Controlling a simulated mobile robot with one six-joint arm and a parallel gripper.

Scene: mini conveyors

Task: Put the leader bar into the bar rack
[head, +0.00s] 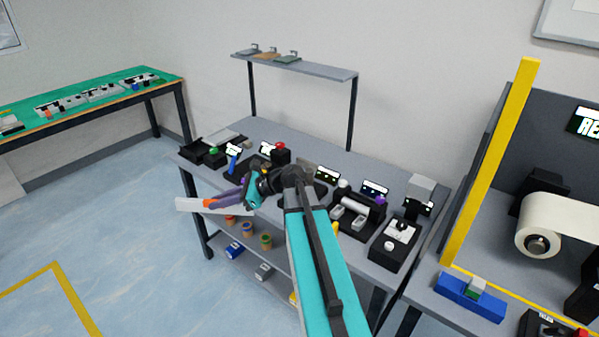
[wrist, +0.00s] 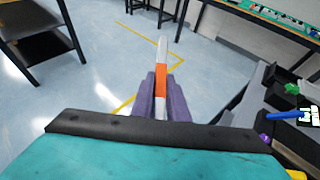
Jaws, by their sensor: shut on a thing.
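The leader bar is a long white bar (head: 187,205) with an orange band, held out past the left front edge of the bench. My gripper (head: 215,201) has purple fingers and is shut on the bar near the orange band. In the wrist view the bar (wrist: 163,52) sticks out away from me, with its orange part between the fingers of my gripper (wrist: 161,92). The bar is over open floor and touches nothing else that I can see. I cannot tell for certain which thing is the bar rack.
The grey bench (head: 262,134) carries several small black devices and a black open tray (head: 193,151) at its left end. A raised shelf (head: 320,68) stands at the back. A lower shelf holds small pots (head: 265,241). Floor (head: 110,220) to the left is clear.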

